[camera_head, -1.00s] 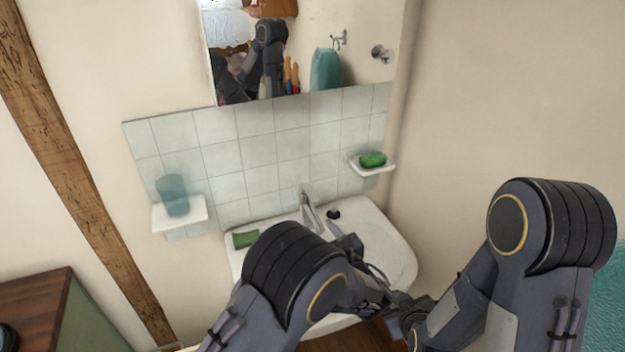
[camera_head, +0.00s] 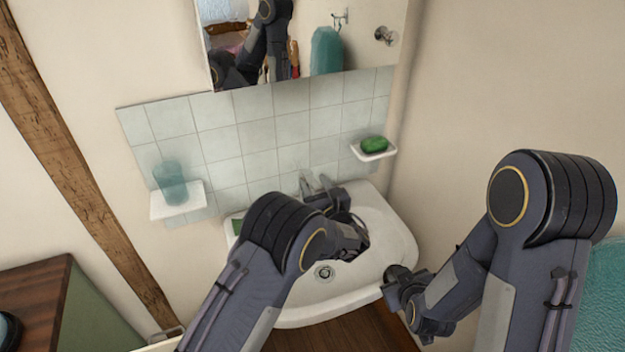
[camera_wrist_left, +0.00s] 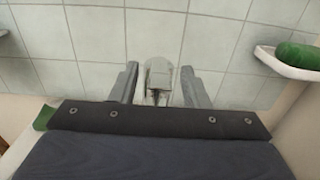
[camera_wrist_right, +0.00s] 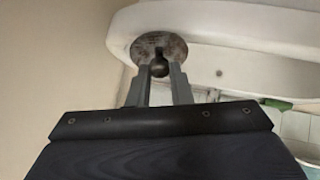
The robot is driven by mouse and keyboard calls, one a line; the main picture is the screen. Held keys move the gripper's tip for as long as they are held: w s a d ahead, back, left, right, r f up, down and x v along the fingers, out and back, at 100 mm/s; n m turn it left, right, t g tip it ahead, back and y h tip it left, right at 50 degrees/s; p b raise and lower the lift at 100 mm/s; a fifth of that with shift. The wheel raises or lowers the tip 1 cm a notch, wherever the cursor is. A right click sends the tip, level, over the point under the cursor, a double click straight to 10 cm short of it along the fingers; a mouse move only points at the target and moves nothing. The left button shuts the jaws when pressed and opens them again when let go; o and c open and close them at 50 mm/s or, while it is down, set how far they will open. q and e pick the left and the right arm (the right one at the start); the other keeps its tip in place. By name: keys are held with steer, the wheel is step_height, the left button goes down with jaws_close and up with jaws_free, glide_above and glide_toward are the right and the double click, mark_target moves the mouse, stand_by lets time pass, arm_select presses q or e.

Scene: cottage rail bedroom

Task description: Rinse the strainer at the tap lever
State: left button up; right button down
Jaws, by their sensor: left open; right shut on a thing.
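The metal tap (camera_wrist_left: 160,72) with its lever stands at the back of the basin; it shows partly in the head view (camera_head: 308,184). My left gripper (camera_head: 326,190) is open at the tap. In the left wrist view its fingers are on either side of the tap, with visible gaps. The strainer (camera_wrist_right: 146,46) is a round, speckled grey disc with a dark knob. My right gripper (camera_wrist_right: 159,74) is shut on that knob. It holds the strainer close to the basin's outer edge. In the head view I cannot make the strainer out.
The white basin (camera_head: 385,235) has its drain (camera_head: 324,271) clear. A green cloth (camera_wrist_left: 44,117) lies at its left. A shelf with a teal cup (camera_head: 171,182) and a dish with green soap (camera_head: 374,144) hang on the tiles. A mirror (camera_head: 362,50) is above.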

arm_select(q)
steer(key=shift+x, duration=0.95)
jaws_close()
